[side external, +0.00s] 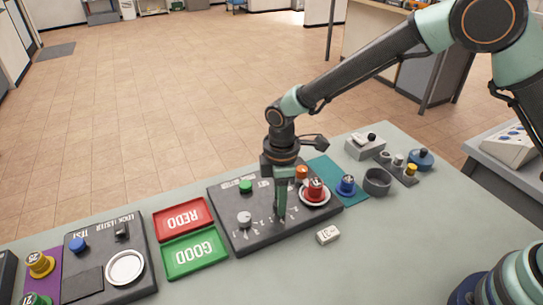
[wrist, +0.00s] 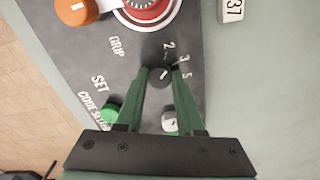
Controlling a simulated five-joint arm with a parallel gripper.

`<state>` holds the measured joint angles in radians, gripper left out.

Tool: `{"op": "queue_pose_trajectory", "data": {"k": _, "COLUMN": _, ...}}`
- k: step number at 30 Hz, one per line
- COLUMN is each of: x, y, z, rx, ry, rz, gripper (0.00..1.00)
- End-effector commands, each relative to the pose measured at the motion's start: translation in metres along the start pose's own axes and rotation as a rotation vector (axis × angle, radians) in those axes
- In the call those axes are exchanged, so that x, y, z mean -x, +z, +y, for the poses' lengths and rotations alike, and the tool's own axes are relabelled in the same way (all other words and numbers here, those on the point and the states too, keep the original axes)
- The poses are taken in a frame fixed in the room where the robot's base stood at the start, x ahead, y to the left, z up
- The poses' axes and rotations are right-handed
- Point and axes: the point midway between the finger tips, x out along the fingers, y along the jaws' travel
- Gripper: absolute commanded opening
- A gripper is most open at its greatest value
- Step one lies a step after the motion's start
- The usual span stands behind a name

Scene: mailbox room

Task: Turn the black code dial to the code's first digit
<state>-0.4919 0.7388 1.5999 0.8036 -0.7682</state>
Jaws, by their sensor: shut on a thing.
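My gripper (side external: 281,215) points straight down over the dark panel (side external: 235,232). In the wrist view its two green fingers (wrist: 161,75) are closed on the small black code dial (wrist: 160,80), one finger on each side. Printed digits, among them 2, 3 and 5, stand around the dial. A light pointer mark shows on its top. In the side view the fingers hide the dial. A small white tag (side external: 328,234) reading 37 lies on the table beside the panel; it also shows in the wrist view (wrist: 232,10).
The panel also bears a green button (side external: 246,186), a light grey knob (side external: 244,218), an orange knob (side external: 301,173) and a red knob (side external: 315,187). Red (side external: 183,218) and green (side external: 194,253) trays lie left of it. A grey cup (side external: 377,182) stands right.

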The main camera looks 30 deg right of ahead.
Motion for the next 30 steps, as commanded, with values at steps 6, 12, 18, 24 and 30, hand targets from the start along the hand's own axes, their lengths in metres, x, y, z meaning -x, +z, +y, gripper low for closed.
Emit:
{"op": "queue_pose_trajectory", "data": {"k": 6, "x": 0.0012, "y": -0.0009, "z": 0.0000, "rx": -0.205, "ry": 0.001, "rz": 0.001, "gripper": 0.00}}
{"op": "queue_pose_trajectory", "data": {"k": 12, "x": 0.0014, "y": -0.0010, "z": 0.0000, "rx": -0.395, "ry": 0.001, "rz": 0.002, "gripper": 0.00}}
{"op": "queue_pose_trajectory", "data": {"k": 18, "x": 0.0016, "y": -0.0012, "z": 0.0001, "rx": -0.585, "ry": 0.001, "rz": 0.002, "gripper": 0.00}}
{"op": "queue_pose_trajectory", "data": {"k": 24, "x": 0.0018, "y": -0.0013, "z": 0.0003, "rx": -0.775, "ry": 0.001, "rz": 0.003, "gripper": 0.00}}
{"op": "queue_pose_trajectory", "data": {"k": 30, "x": 0.0019, "y": -0.0014, "z": 0.0004, "rx": -0.965, "ry": 0.001, "rz": 0.004, "gripper": 0.00}}
